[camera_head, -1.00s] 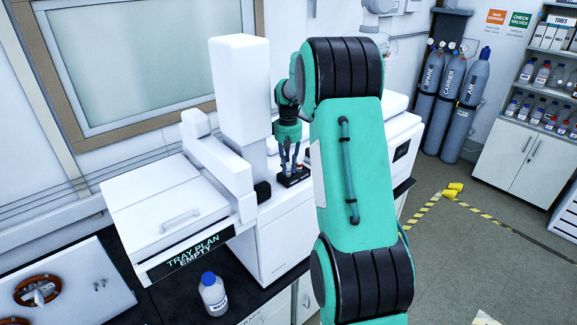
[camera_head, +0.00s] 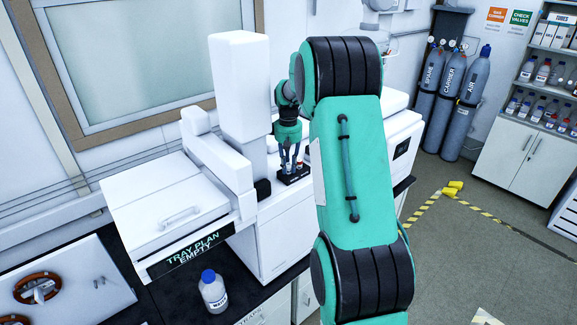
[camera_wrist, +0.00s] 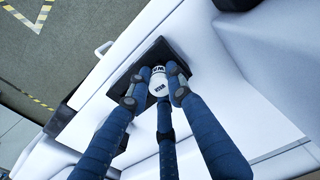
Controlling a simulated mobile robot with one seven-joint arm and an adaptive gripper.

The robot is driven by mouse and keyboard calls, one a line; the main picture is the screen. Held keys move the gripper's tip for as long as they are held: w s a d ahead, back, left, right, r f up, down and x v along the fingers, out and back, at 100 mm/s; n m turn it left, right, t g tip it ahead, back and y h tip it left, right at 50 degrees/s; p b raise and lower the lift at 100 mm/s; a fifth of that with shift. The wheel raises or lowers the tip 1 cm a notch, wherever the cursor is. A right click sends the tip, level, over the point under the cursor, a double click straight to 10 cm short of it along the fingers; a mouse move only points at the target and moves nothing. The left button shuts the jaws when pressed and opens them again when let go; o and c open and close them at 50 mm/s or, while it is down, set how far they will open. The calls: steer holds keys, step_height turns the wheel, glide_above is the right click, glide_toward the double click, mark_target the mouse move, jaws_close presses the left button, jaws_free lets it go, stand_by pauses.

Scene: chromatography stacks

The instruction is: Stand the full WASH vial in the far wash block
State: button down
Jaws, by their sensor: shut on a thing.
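My gripper (camera_head: 290,164) is at the small black block (camera_head: 296,178) on top of the white instrument. In the wrist view, my blue fingers (camera_wrist: 156,88) are shut around a vial with a white cap (camera_wrist: 158,82) bearing dark lettering, too small to read surely. The black block (camera_wrist: 124,78) lies beneath and around the vial in that view. The vial's body is hidden under its cap and between the fingers, so I cannot tell how deep it sits in the block.
The white instrument's tower (camera_head: 240,90) rises close to the left of my gripper. A tray cover (camera_head: 165,205) with a "TRAY PLAN EMPTY" sign is further left. A blue-capped bottle (camera_head: 213,294) stands on the dark bench. Gas cylinders (camera_head: 450,100) stand at the back right.

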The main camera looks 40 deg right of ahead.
steer(key=c, duration=1.5)
jaws_free()
steer(key=o, duration=0.4)
steer(key=shift+r, duration=0.1)
steer(key=shift+r+p, duration=1.95)
steer(key=shift+r, duration=1.45)
